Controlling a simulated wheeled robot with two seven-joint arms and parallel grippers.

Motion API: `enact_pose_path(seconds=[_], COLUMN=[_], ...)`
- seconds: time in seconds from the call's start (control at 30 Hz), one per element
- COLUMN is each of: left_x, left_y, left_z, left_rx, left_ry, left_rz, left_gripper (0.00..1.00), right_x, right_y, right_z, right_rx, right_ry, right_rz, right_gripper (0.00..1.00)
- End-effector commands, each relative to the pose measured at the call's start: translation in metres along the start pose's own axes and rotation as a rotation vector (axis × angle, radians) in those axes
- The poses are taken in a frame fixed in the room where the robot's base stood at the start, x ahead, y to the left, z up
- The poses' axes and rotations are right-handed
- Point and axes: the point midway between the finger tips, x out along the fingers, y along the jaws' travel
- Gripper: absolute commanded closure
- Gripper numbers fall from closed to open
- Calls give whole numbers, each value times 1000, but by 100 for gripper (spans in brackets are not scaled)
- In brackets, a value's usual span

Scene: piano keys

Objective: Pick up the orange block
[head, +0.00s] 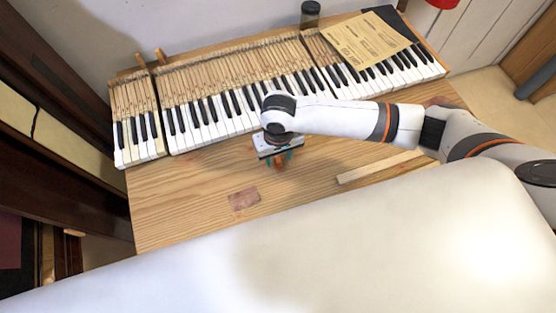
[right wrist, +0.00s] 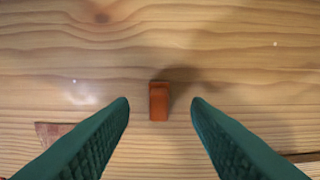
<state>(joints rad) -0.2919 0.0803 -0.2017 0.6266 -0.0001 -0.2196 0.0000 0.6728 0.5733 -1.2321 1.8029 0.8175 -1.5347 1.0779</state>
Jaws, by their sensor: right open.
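The orange block (right wrist: 159,101) stands on the wooden table in the right wrist view, midway between the two green fingers. In the head view the block (head: 280,163) shows small, just below my right gripper (head: 277,158). My right gripper is open, pointing down over the block, with a finger on each side and a gap between each finger and the block. In the right wrist view the right gripper (right wrist: 160,108) has its fingertips spread wide. My left gripper is not in view.
A row of piano keys (head: 215,125) lies along the back of the table (head: 180,210). A reddish patch (head: 244,199) and a thin wood strip (head: 380,167) lie nearby.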

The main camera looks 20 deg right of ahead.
Motion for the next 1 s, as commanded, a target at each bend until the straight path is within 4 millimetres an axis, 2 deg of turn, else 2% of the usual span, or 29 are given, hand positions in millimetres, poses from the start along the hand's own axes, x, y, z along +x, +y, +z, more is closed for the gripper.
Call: enact_pose_path(seconds=[0.1, 0.2, 0.47, 0.73, 1.0], left_x=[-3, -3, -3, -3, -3], left_y=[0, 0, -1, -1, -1], left_z=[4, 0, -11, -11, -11], left_rx=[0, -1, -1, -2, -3], left_ry=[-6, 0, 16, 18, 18], left_rz=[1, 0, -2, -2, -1], left_gripper=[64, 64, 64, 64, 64], right_x=[17, 26, 28, 28, 26], right_y=[1, 1, 1, 1, 1], right_z=[0, 0, 0, 0, 0], right_rx=[1, -1, -2, -1, -1], right_ry=[1, 0, -1, -1, -2], right_rz=[-1, -1, 0, 0, 0], right_gripper=[56, 56, 56, 100, 100])
